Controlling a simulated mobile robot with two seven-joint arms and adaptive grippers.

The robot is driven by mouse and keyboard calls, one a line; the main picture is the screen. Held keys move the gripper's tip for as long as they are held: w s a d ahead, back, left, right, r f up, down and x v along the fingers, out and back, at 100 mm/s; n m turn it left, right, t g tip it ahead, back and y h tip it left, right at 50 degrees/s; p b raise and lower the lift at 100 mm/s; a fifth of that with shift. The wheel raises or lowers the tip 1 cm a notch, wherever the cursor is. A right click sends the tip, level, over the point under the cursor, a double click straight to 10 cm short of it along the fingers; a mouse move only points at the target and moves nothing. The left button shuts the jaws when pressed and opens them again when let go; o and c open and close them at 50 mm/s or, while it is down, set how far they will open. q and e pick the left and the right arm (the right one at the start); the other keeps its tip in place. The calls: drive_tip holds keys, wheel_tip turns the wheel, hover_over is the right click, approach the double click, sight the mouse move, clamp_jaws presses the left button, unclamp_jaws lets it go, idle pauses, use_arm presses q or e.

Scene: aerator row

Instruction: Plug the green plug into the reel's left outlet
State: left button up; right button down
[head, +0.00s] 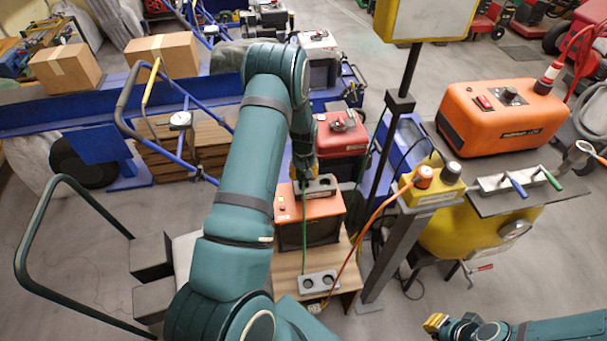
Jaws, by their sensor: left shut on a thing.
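My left gripper (303,172) is above the orange-topped box (308,209), seen from behind and partly hidden by my own arm. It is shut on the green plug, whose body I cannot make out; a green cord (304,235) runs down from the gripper. A grey block with two round outlets (319,283) sits on the wooden stand below, apart from the gripper. I cannot tell for sure which item is the reel. My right gripper (435,322) shows yellow fingertips at the lower right, away from these things; its opening is unclear.
A yellow box (432,189) with an orange plug (423,176) stands on a grey post at right, an orange cord hanging from it. An orange machine (503,115) and a metal tool (516,182) rest on the dark table. A blue trolley (170,130) is behind.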

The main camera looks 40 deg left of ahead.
use_arm(q)
drive_tip(key=shift+f+b, duration=1.85)
drive_tip(key=shift+f, duration=0.45)
drive_tip(key=o, duration=1.2)
drive_tip(key=shift+r, duration=0.1)
wheel_tip(320, 180, up, 12)
